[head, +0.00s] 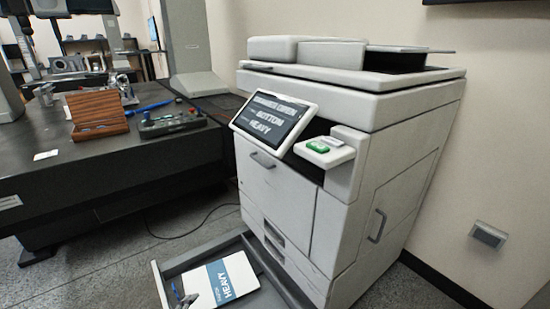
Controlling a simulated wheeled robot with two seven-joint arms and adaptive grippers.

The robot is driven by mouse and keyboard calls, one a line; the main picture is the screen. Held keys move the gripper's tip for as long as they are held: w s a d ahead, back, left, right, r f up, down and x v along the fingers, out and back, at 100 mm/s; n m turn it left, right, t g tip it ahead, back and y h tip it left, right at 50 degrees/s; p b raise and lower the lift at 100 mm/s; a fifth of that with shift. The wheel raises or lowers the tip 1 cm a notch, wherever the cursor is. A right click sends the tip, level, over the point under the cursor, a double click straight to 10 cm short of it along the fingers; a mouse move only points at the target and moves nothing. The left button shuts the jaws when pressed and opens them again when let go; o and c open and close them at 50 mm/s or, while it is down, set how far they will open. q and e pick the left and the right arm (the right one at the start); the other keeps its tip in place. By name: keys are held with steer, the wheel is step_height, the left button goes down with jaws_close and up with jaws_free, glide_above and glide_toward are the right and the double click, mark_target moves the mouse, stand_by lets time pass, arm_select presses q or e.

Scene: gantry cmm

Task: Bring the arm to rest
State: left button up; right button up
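A green button (318,146) sits on the panel beside the screen. The bottom drawer (161,283) is pulled out. A white and blue paper pack (240,284) marked HEAVY lies in it. The bottom of the drawer is cut off by the frame.
A dark table (50,181) stands at the left, carrying a wooden case (98,120) and a control box (172,124). A cable (190,232) lies on the grey floor between table and printer. A wall with an outlet (488,236) is close on the right.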

arm_select(q)
steer(key=s+d+r+n+g+y, duration=0.1)
steer(key=s+d+r+n+g, duration=0.2)
steer(key=s+r+n+g, duration=0.2)
steer(key=s+d+r+n+g+y+p, duration=0.1)
steer(key=s+d+r+n+g, duration=0.2)
steer(key=s+r+n, duration=0.3)
steer(key=s+n+g, duration=0.1)
steer(key=s+n, duration=0.1)
steer(key=s, duration=0.2)
steer(key=shift+g, duration=0.4)
arm_select(e)
steer(key=d+r+g+h, duration=0.2)
steer(key=d+r+h, duration=0.2)
steer(key=d+r, duration=0.5)
steer(key=shift+s+d+r+g, duration=0.25)
steer(key=shift+g, duration=0.05)
arm_select(q)
steer(key=shift+f, duration=0.1)
arm_select(e)
steer(key=shift+f, duration=0.1)
